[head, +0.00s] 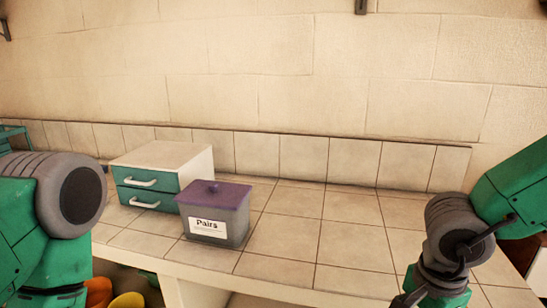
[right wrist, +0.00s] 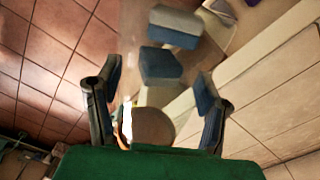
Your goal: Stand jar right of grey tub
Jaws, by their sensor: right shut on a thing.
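The grey tub (head: 218,232) stands on the tiled counter in the head view, with a purple lid and a label reading "Pairs". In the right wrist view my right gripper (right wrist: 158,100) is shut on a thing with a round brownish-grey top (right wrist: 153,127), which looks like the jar. Its lower part is mostly hidden, with a bit of white and orange at its left side. The held thing is not visible in the head view, where my right arm comes in at the right. My left gripper is not in view; only its arm shows at the left.
A small white cabinet with teal drawers (head: 150,187) stands left of the tub. The tiled counter (head: 320,235) right of the tub is clear. A tiled wall runs behind. Orange and yellow things (head: 126,300) lie below the counter. Blue-grey blocks (right wrist: 175,27) show in the wrist view.

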